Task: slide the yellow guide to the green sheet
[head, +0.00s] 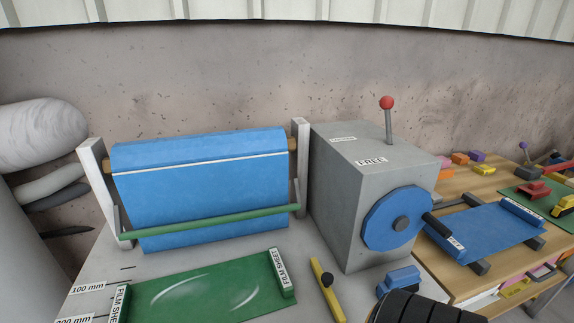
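The yellow guide (331,298) is a narrow yellow bar with a black knob on it. It lies on the grey slab to the right of the green sheet (208,293), and a narrow strip of bare slab shows between them. The green sheet lies in front of the blue roll, with white FILM SHEET labels at its left and right ends. The near ends of the sheet and guide are cut off by the picture's lower edge. I make out no fingertips of either gripper, and nothing holds the guide.
A blue roll (200,180) with a green bar (215,221) stands behind the sheet. A grey box (340,200) with a blue wheel (388,222) stands to the right. A small blue block (399,281) and a black ribbed shape (420,309) lie right of the guide.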

